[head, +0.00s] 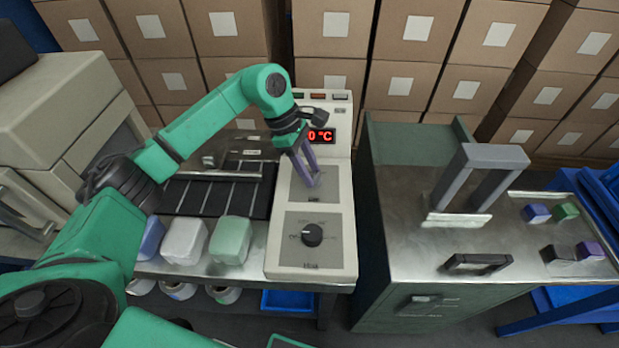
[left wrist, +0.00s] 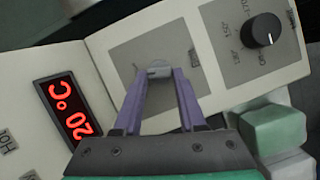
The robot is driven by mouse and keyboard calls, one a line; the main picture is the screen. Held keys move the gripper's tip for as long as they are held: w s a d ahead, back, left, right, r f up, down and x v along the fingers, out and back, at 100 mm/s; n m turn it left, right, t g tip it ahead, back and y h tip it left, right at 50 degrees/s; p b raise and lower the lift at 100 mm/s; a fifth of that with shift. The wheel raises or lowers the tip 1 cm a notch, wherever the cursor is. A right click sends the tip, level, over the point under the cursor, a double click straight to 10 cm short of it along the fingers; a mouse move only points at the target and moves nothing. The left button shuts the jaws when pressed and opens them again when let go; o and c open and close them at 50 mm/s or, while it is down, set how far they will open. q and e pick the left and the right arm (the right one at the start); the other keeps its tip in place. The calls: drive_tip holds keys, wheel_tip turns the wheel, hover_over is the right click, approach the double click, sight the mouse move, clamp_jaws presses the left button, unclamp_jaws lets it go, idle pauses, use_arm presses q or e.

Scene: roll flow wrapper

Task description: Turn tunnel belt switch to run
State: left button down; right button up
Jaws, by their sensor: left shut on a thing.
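The control panel (head: 276,255) is a pale console with two grey plates. My left gripper (head: 314,184), with purple fingers, reaches down to the upper plate (head: 329,205). In the left wrist view the fingertips (left wrist: 158,74) are shut on a small grey switch lever (left wrist: 158,69) on that plate. The fingers mostly hide it in the head view, and I cannot read which position it is in. The lower plate carries a black round knob (head: 312,235) with a white pointer mark, which also shows in the left wrist view (left wrist: 264,30). My right gripper is not in view.
A red display (head: 320,135) reads a °C value; the left wrist view shows 20 °C (left wrist: 70,110). White and green blocks (head: 230,240) lie left of the panel. A grey-handled press (head: 478,180) stands on the right bench. Stacked cartons (head: 410,85) fill the back.

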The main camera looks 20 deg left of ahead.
use_arm(q)
drive_tip(key=shift+w+r+m+g+b, duration=0.15)
drive_tip(key=shift+m+g+b, duration=0.4)
drive_tip(key=shift+m, duration=0.65)
drive_tip(key=shift+c, duration=2.4)
unclamp_jaws()
drive_tip(key=v, duration=1.4)
drive_tip(key=shift+r+b, duration=0.3)
drive_tip(key=shift+d, duration=0.1)
